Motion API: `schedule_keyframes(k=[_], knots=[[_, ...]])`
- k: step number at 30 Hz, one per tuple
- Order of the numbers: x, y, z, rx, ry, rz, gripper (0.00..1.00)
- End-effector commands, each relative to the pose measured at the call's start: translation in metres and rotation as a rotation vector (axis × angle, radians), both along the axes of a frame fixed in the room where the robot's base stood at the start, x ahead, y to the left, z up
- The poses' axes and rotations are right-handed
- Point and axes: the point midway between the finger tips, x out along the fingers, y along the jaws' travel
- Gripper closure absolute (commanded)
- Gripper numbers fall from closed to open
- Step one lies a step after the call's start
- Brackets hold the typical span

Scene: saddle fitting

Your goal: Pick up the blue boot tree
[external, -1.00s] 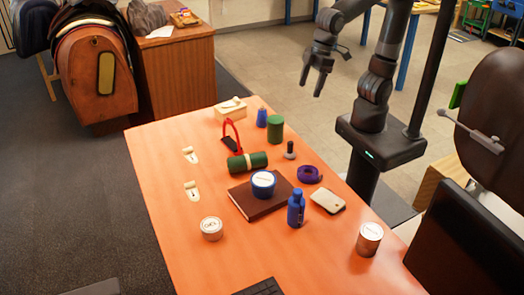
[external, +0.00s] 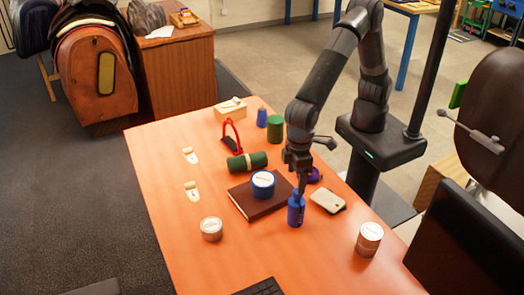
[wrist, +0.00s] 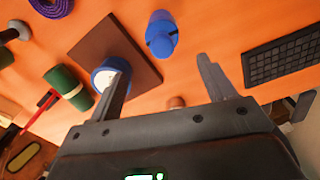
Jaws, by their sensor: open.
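The blue boot tree (external: 296,210) looks like an upright bottle-shaped blue piece with a narrower top, standing on the orange table right of the brown book. In the wrist view the blue boot tree (wrist: 161,36) lies beyond my fingertips, roughly in line with the gap between them. My gripper (external: 301,189) points down just above its top in the external view. In the wrist view my gripper (wrist: 162,70) has its two fingers spread wide with nothing between them. Whether a finger touches the piece cannot be told.
A blue tin (external: 263,184) sits on the brown book (external: 240,203), close left of my gripper. A pale phone-like thing (external: 328,201) lies close right. A purple coil (external: 314,175) is partly hidden behind my gripper. A green roll (external: 247,161) lies farther back. The table's front left is mostly clear.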

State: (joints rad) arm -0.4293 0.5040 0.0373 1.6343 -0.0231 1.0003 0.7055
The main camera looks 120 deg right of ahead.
Motion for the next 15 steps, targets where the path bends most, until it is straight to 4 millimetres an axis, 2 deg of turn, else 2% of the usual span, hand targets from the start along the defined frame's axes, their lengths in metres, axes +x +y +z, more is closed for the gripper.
schedule_keyframes(k=[10, 15], knots=[[0.000, 0.003, -0.048, -0.003, 0.008, -0.002, 0.24], [0.000, 0.003, -0.060, -0.002, 0.005, -0.002, 0.24]])
